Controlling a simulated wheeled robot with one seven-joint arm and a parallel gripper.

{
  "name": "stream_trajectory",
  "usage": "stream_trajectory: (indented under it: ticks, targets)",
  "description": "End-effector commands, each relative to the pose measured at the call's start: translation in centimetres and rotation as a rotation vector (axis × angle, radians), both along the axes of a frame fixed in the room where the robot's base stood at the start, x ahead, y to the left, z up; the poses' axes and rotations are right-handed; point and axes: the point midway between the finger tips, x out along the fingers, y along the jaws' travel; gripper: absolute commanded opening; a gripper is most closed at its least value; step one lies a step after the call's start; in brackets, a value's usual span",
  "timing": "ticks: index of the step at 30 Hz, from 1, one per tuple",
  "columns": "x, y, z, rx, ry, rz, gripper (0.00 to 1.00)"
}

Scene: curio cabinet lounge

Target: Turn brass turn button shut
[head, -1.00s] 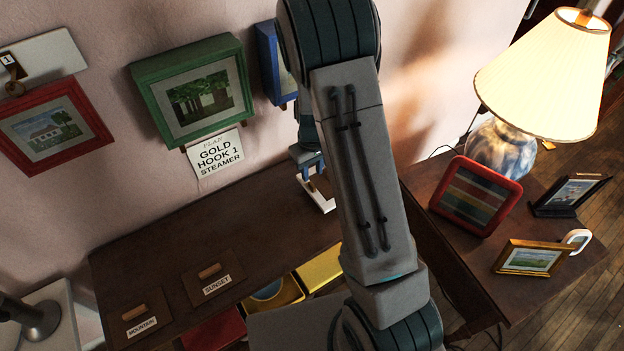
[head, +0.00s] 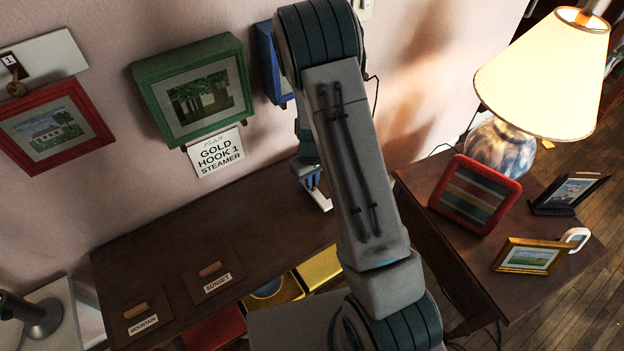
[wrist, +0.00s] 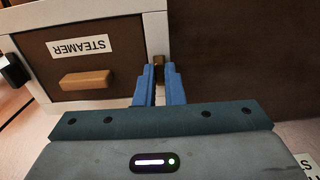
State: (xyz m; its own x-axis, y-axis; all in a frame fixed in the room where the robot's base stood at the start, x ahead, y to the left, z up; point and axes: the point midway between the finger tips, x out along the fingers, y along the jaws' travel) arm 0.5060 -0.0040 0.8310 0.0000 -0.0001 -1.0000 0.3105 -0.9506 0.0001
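In the wrist view the brass turn button (wrist: 158,69) is a small piece at the edge of a white frame (wrist: 155,36), beside a brown panel with an upside-down STEAMER label (wrist: 81,46) and a wooden pull (wrist: 86,80). My gripper (wrist: 159,72) has its two blue fingers close together, one on each side of the button, with the button filling the narrow gap at the tips. Its lower part is hidden by the fingers. In the head view my gripper (head: 313,180) is low near the wall, and my arm hides the button.
A dark table (head: 150,240) bears SUNSET (head: 217,284) and MOUNTAIN (head: 143,325) panels. A lamp (head: 545,75) and small frames stand at right.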

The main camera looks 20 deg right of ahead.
Motion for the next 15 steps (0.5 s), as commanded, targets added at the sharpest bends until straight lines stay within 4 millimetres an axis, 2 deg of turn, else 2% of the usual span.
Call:
stream_trajectory:
  ticks: [8,15]
  targets:
    - [0.03,-0.01,-0.03,0.0,-0.001,-0.029,0.0]
    - [0.04,-0.07,-0.15,-0.001,-0.001,-0.153,0.0]
